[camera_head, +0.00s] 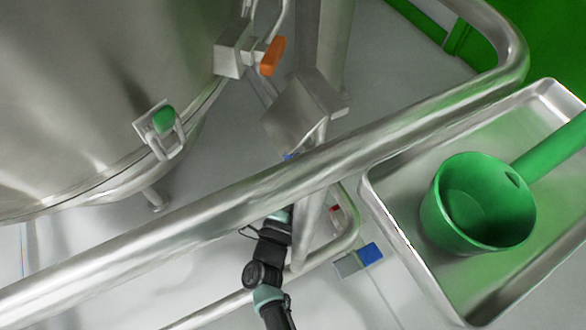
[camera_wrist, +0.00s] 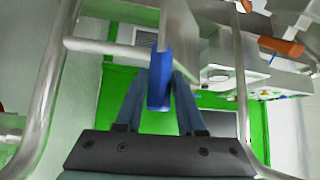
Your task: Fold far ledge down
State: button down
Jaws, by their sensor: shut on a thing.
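The far ledge shows as a flat steel plate (camera_head: 303,110) tilted up behind the handrail in the head view. A bit of blue (camera_head: 289,156) shows at its lower end. In the wrist view, the ledge's steel plate (camera_wrist: 180,25) comes down from the top, ending in a blue tab (camera_wrist: 159,85). My gripper (camera_wrist: 158,80) has its two fingers on either side of this tab and is shut on it. In the head view, the handrail hides my fingertips; only the wrist part (camera_head: 270,245) of my arm shows below it.
A thick steel handrail (camera_head: 200,234) crosses in front of my arm. A steel tray (camera_head: 390,217) holds a green scoop (camera_head: 478,202) at right. Another small blue-ended plate (camera_head: 370,253) sits below the rail. A large steel vessel (camera_head: 90,90) with orange (camera_head: 272,56) and green (camera_head: 163,120) handles fills the left.

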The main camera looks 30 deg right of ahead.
jog(key=shift+s+d+f, duration=0.15)
jog(key=shift+d, duration=0.15)
jog(key=c, duration=0.7)
grip_release()
jog(key=shift+a, duration=0.1)
